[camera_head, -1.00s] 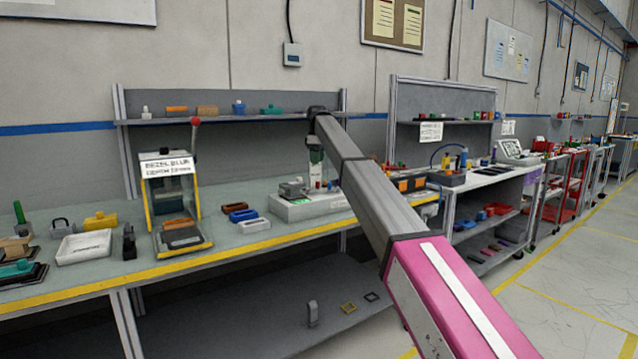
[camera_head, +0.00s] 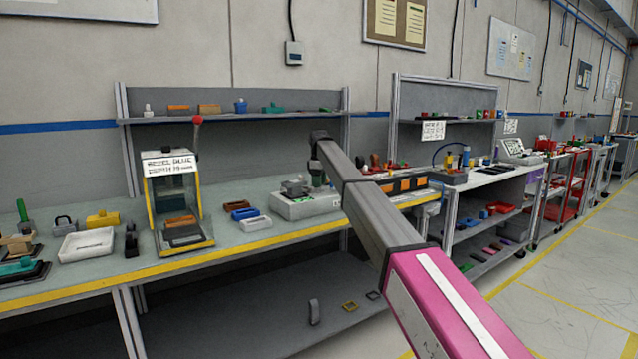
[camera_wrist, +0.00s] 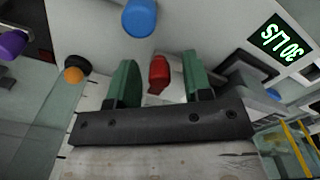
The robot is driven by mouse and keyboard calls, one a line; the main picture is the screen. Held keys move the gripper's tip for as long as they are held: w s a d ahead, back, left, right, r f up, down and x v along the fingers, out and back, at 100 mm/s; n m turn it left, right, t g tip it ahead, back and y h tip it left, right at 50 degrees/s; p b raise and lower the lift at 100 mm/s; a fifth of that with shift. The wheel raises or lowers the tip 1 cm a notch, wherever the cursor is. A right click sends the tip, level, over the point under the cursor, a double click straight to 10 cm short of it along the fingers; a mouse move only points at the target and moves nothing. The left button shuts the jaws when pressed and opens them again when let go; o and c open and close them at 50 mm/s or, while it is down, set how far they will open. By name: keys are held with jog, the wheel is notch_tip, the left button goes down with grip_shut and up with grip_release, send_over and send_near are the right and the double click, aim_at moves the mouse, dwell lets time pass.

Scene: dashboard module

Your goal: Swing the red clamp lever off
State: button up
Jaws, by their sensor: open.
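A red lever-like piece (camera_wrist: 158,73) shows in the wrist view between the two green fingers of my gripper (camera_wrist: 159,66). The fingers are apart, with visible gaps on both sides of the red piece. I cannot tell how deep it lies between them. In the head view my gripper (camera_head: 317,178) is low over the light grey fixture (camera_head: 306,208) on the bench, mostly hidden by my arm. The red piece cannot be made out there. A blue knob (camera_wrist: 140,18), an orange knob (camera_wrist: 74,75) and a purple knob (camera_wrist: 12,44) are nearby in the wrist view.
A lit green display (camera_wrist: 280,40) is at the wrist view's upper right. On the bench, a yellow-framed press (camera_head: 175,205) with a red-ball handle (camera_head: 198,120) stands left. Small trays (camera_head: 255,224) lie between it and the fixture. A shelf (camera_head: 230,118) runs behind.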

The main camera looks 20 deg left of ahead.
grip_shut()
jog(key=m, duration=0.1)
jog(key=s+m, duration=0.1)
jog(key=m, duration=0.1)
jog(key=d+m, duration=0.1)
jog(key=shift+s+d, duration=0.1)
jog(key=shift+s, duration=0.15)
jog(key=m, duration=0.1)
jog(key=s+m, duration=0.1)
jog(key=m, duration=0.3)
jog(key=shift+s+d, duration=0.25)
jog(key=shift+s, duration=0.1)
jog(key=m, duration=0.1)
jog(key=s+m, duration=0.1)
jog(key=m, duration=0.2)
jog(key=shift+s+a+m, duration=0.1)
jog(key=shift+s+m, duration=0.2)
jog(key=shift+s, duration=0.05)
jog(key=shift+s+a+m, duration=0.25)
jog(key=shift+s+m, duration=0.15)
jog(key=shift+m, duration=0.7)
jog(key=shift+s+a+m, duration=0.2)
jog(key=shift+s+m, duration=0.15)
jog(key=shift+m, duration=0.75)
